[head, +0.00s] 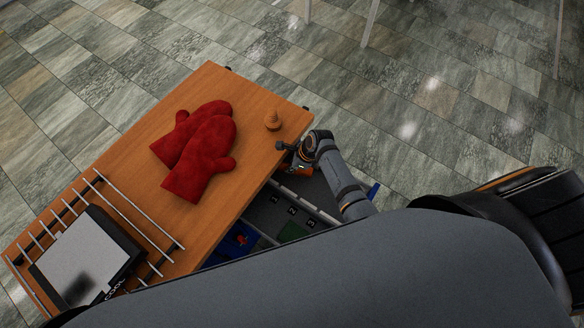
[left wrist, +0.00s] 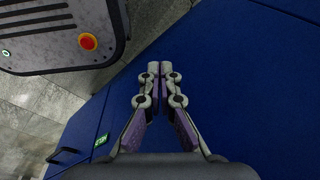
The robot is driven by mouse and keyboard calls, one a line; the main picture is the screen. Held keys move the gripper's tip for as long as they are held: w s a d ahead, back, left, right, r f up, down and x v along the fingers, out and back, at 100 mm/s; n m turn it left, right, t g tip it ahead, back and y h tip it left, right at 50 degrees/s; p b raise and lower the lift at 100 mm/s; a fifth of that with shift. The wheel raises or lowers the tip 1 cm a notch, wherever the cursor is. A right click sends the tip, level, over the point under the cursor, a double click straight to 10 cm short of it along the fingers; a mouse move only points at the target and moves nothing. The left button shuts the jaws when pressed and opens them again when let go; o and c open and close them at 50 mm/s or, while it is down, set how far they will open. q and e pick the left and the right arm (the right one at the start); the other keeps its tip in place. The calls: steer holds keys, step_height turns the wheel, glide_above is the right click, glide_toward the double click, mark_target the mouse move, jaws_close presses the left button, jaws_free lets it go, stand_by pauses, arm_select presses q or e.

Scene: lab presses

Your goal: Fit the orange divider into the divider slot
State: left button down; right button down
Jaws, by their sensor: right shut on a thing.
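My right gripper (head: 296,160) is in the head view, over the far end of the open drawer beside the wooden tabletop. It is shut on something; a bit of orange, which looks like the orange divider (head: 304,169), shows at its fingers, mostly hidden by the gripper. The drawer (head: 262,213) has pale bars and number labels along it. I cannot tell which gap is the divider slot. My left gripper (left wrist: 160,77) is in the left wrist view, its fingertips together with nothing seen between them, in front of a blue panel (left wrist: 235,75).
Red oven mitts (head: 205,145) and a small orange-brown knobbed piece (head: 272,120) lie on the wooden tabletop (head: 240,95). A metal rack and a dark box (head: 85,258) are at the lower left. A machine with a red button (left wrist: 88,41) stands at the upper left of the left wrist view.

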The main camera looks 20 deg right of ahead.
steer(key=shift+s+d+f, duration=0.1)
steer(key=shift+s+f, duration=0.05)
steer(key=shift+f, duration=0.45)
steer(key=shift+s+d, duration=0.1)
steer(key=c, duration=1.5)
jaws_free()
steer(key=p+v, duration=0.1)
steer(key=v, duration=1.1)
steer(key=shift+p, duration=0.3)
